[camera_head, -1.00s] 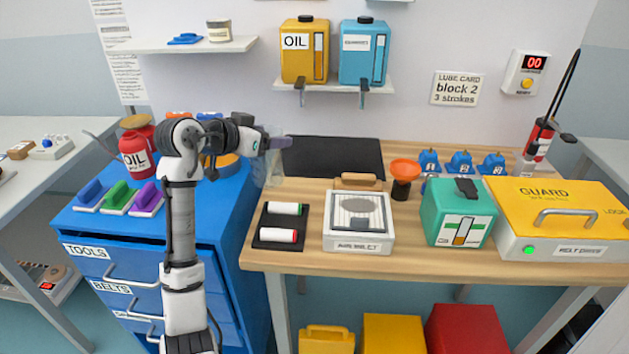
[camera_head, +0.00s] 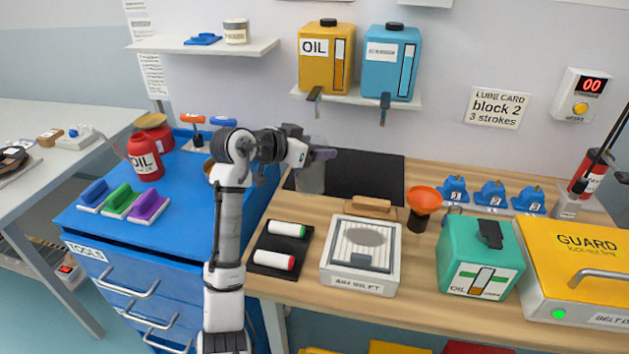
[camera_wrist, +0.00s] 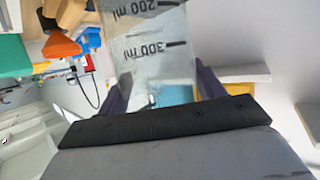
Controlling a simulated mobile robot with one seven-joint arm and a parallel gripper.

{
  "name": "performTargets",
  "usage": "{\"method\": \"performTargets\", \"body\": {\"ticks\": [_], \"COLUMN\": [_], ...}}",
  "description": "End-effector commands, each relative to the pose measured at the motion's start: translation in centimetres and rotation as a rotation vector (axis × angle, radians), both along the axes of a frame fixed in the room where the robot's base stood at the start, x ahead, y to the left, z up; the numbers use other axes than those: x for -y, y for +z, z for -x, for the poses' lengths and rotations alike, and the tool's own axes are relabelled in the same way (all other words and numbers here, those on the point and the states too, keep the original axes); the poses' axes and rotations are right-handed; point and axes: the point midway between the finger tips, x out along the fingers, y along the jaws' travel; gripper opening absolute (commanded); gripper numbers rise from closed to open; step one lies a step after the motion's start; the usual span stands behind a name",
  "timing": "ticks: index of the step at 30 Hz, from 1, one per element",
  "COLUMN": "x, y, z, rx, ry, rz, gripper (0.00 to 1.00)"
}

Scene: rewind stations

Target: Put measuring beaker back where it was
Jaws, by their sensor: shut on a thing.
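The measuring beaker (camera_head: 311,179) is a clear, greyish vessel below my gripper in the head view. In the wrist view the beaker (camera_wrist: 150,45) shows dark "200 ml" and "300 ml" marks and sits between my two purple-grey fingers. My gripper (camera_head: 322,155) is shut on the beaker. It holds it over the left back part of the wooden bench, in front of the black mat (camera_head: 365,178). I cannot tell whether the beaker's base touches the bench.
An air inlet box (camera_head: 361,286), orange funnel (camera_head: 424,199) and green oil box (camera_head: 480,262) stand on the bench. A black tray (camera_head: 272,262) with two rollers lies in front. The blue tool cabinet (camera_head: 180,235) is at left; a shelf with oil tanks (camera_head: 326,60) hangs above.

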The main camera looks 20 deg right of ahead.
Motion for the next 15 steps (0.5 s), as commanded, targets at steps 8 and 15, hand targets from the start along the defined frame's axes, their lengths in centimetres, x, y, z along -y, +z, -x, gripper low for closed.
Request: {"method": "performTargets", "body": {"ticks": [8, 15], "x": [0.0, -0.1], "y": [-3.1, -6.2], "z": [0.0, 0.0], "rx": [0.0, -0.003], "ry": [0.001, 0.002], "rz": [-0.001, 0.0], "gripper": [0.17, 0.17]}}
